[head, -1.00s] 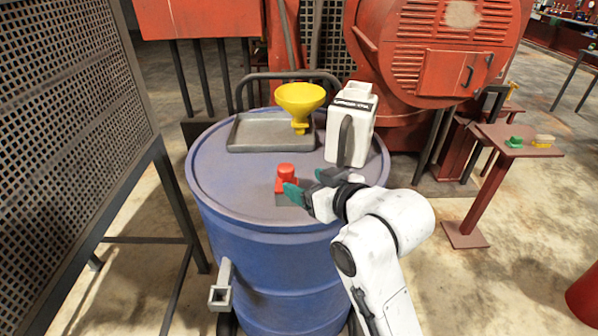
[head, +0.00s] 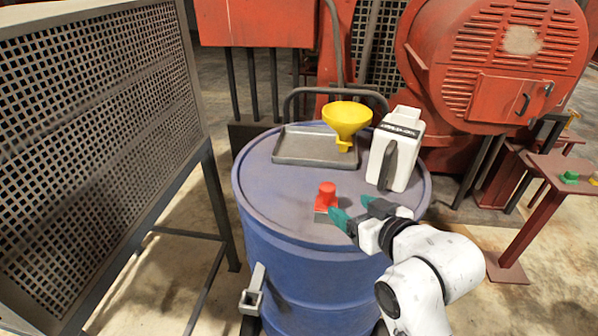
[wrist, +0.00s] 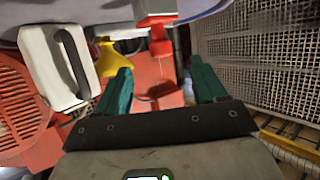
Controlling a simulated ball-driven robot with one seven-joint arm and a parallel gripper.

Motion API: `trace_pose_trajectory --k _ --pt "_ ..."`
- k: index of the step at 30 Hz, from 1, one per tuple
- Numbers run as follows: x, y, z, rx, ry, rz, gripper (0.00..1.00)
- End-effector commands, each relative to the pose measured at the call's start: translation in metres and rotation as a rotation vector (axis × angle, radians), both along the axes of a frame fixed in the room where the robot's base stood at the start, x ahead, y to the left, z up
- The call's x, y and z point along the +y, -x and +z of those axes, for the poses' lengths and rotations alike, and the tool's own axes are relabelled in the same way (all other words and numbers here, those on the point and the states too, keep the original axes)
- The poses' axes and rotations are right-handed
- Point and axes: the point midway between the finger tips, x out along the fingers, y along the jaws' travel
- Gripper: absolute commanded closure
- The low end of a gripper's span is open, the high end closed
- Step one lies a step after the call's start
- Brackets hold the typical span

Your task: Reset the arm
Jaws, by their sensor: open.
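My gripper (head: 353,210) is open, its two teal fingers apart, and holds nothing. It is over the near right part of the blue drum's top (head: 270,185). A red knob on a small grey base (head: 326,195) stands on the drum just left of the fingertips in the head view. In the wrist view the red knob (wrist: 156,22) shows beyond the open fingers (wrist: 160,68), at the top of the picture. I see no finger closed around it.
A yellow funnel (head: 347,118) stands at a grey tray (head: 300,158) at the drum's back. A white jug (head: 396,155) stands right of it, behind my gripper. A mesh panel (head: 100,130) is at left, a red machine (head: 500,70) behind, a small red stand (head: 560,170) at right.

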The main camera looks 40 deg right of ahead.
Motion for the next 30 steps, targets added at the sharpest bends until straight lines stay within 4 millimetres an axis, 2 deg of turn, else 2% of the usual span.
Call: trace_pose_trajectory --k 7,11,14,17,21,23,24,25,30 --pt "0.002 0.000 -0.003 0.008 -0.003 0.004 0.30" --pt "0.020 -0.002 -0.028 0.096 -0.029 0.045 0.30" --pt "0.046 0.002 -0.068 0.238 -0.065 0.104 0.30" --pt "0.078 0.013 -0.111 0.409 -0.096 0.174 0.30" --pt "0.117 0.042 -0.162 0.642 -0.118 0.259 0.30" --pt "0.132 0.058 -0.182 0.745 -0.122 0.294 0.30" --pt "0.135 0.071 -0.200 0.807 -0.127 0.300 0.30" --pt "0.131 0.081 -0.217 0.837 -0.137 0.284 0.30" --pt "0.123 0.130 -0.268 0.997 -0.175 0.242 0.30"
